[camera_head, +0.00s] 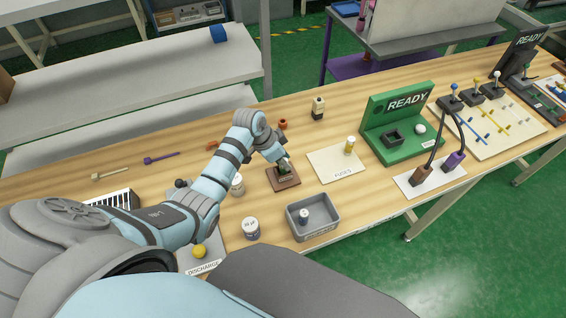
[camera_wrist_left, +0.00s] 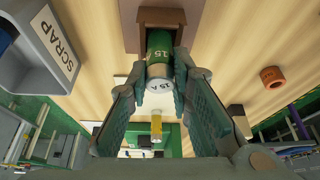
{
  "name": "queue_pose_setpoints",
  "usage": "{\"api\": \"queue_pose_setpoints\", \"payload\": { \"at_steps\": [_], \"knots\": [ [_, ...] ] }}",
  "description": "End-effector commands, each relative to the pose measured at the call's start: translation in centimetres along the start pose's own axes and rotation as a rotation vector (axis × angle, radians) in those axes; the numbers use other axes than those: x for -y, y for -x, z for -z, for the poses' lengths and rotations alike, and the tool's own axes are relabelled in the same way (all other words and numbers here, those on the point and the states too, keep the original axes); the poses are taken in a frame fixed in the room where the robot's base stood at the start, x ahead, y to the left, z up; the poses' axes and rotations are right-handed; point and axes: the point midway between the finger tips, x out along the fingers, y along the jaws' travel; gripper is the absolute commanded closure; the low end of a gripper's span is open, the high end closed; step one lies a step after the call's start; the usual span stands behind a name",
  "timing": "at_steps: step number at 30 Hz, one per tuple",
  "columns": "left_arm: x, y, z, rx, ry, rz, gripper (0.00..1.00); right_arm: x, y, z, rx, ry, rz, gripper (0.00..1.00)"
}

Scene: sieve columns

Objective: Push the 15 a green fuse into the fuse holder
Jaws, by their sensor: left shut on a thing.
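The green 15 A fuse (camera_wrist_left: 159,47) shows in the left wrist view with its pale marked end towards the camera. My left gripper (camera_wrist_left: 160,88) has its two fingers on either side of the fuse, shut on it. The fuse's far end is at the brown fuse holder (camera_wrist_left: 161,17), between its walls; how deep it sits is hidden. In the head view the brown holder (camera_head: 286,184) lies on the table, and my left gripper (camera_head: 283,163) is right over it, with the dark green fuse (camera_head: 284,172) partly hidden. My right gripper is not in view.
The grey scrap bin (camera_head: 329,225) with a blue-and-white fuse (camera_head: 304,216) stands in front of the holder. A fuses mat (camera_head: 325,167) with a yellow fuse (camera_head: 349,146) lies to the right. A green ready stand (camera_head: 410,108) is beyond it.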

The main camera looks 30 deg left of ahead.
Motion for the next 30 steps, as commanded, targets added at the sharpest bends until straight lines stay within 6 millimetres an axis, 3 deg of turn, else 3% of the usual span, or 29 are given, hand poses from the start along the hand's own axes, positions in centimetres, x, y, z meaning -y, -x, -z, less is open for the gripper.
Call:
{"api": "queue_pose_setpoints", "payload": {
  "at_steps": [6,7,10,22,26,30],
  "knots": [
    [0.0,-0.5,-0.1,-0.002,-0.002,0.001,1.00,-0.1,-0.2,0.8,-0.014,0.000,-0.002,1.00],
    [0.0,-0.5,-0.1,-0.001,-0.002,0.001,0.77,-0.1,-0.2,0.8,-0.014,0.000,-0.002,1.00],
    [0.0,-0.5,-0.1,-0.001,-0.001,0.001,0.61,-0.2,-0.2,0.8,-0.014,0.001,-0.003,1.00],
    [0.1,0.3,-0.1,-0.001,0.000,0.002,0.60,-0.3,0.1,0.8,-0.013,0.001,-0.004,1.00],
    [0.1,2.8,-0.1,-0.002,-0.002,0.004,0.60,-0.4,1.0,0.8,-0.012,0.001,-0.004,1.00],
    [0.1,6.5,0.0,-0.002,-0.003,0.005,0.60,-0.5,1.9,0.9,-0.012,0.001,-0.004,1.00]
  ]
}}
